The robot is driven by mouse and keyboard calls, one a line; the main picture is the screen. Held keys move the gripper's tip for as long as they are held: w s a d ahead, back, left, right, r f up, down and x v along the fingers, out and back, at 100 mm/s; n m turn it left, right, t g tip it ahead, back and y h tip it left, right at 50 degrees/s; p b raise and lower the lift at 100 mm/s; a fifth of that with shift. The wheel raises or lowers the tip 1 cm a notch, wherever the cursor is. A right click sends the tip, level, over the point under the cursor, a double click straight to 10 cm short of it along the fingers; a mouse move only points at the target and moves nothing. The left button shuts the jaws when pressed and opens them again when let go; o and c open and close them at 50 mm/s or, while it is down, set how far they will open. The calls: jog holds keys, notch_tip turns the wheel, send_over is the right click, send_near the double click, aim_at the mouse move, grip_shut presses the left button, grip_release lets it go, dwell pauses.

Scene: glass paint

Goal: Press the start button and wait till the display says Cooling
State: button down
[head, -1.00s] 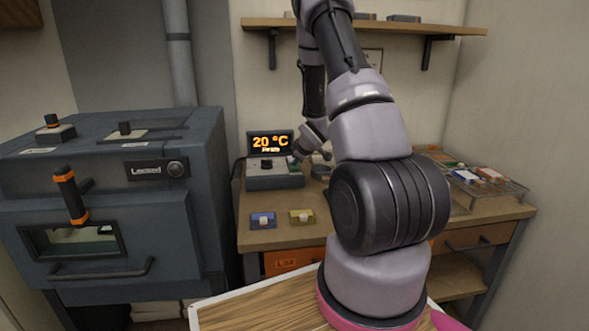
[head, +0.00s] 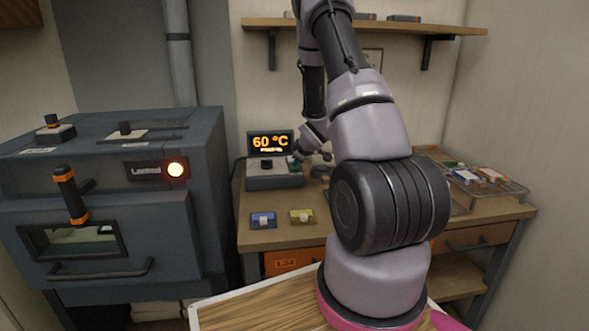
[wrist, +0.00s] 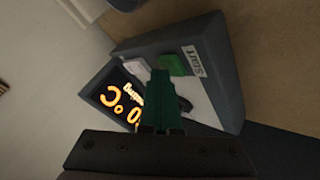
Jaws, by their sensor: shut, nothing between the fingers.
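The control box (head: 275,181) stands on the bench against the back wall. Its display (head: 270,143) reads 60 °C in orange, with a smaller line below too blurred to read. In the wrist view the display (wrist: 125,105) appears sideways and partly covered by my fingers. The green start button (wrist: 173,65), beside a START label (wrist: 194,61), sits on the box's top face. My gripper (wrist: 160,75) is shut and empty, its green fingertips just at or over the button's edge; I cannot tell whether they touch. In the head view my gripper (head: 296,163) is small beside the box.
A dark kiln (head: 110,215) with a glowing round lamp (head: 176,170) stands at left. A wire tray (head: 485,182) is at right, and a shelf (head: 450,30) hangs above.

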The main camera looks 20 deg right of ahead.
aim_at(296, 169)
jog(key=shift+r, duration=0.6)
jog(key=shift+r, duration=2.55)
jog(key=shift+r, duration=0.25)
jog(key=s+a+r+m+g, duration=0.1)
jog(key=s+a+r+m, duration=0.25)
jog(key=s+r, duration=0.5)
jog(key=s+a+r+m, duration=0.3)
jog(key=s+r+m, duration=0.15)
jog(key=r, duration=0.75)
jog(key=s+a+r+m+y, duration=0.1)
jog(key=s+a+r, duration=0.1)
jog(key=s+a, duration=0.2)
jog(key=s+a+r+m+y, duration=0.1)
jog(key=s+a, duration=0.3)
jog(key=s, duration=0.7)
jog(key=s+a+r+m+g+y, duration=0.1)
jog(key=s+a+r+m, duration=0.1)
jog(key=s, duration=0.5)
jog(key=shift+s+a+r, duration=0.35)
jog(key=shift+a+r, duration=0.25)
jog(key=shift+a, duration=0.45)
